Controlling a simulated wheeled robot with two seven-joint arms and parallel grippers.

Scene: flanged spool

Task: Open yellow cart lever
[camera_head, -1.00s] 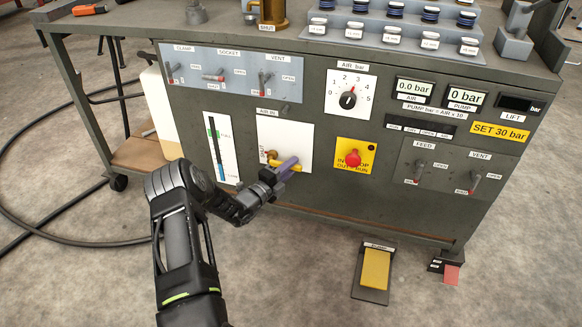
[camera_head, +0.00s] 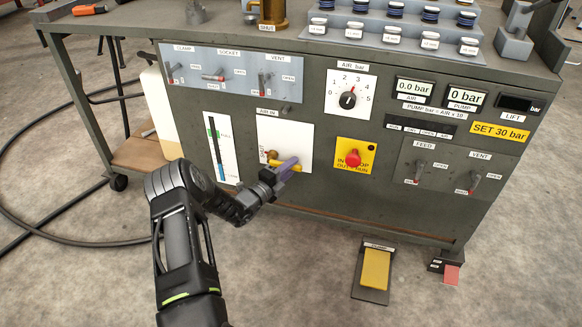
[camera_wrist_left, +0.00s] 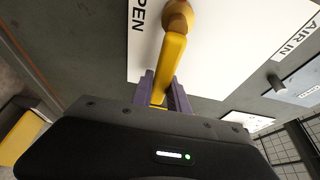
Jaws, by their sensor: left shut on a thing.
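The yellow lever (camera_head: 295,168) is on the white AIR IN plate (camera_head: 298,135) at the front of the grey cart. Its brass pivot (camera_head: 271,155) is at the plate's lower left, and the handle points right and slightly down in the head view. My left gripper (camera_head: 286,167), with purple fingers, is shut on the handle. In the left wrist view the yellow lever (camera_wrist_left: 172,50) runs from its round pivot down between the purple fingers (camera_wrist_left: 163,92). The letters PEN show on the plate there. The handle's end is hidden by the gripper. My right gripper is not in view.
A yellow plate with a red button (camera_head: 353,158) is right of the lever. A level gauge (camera_head: 217,145) is on its left. A switch panel (camera_head: 232,75) is above. A yellow pedal (camera_head: 376,268) stands on the floor. A black hose (camera_head: 60,235) lies on the left floor.

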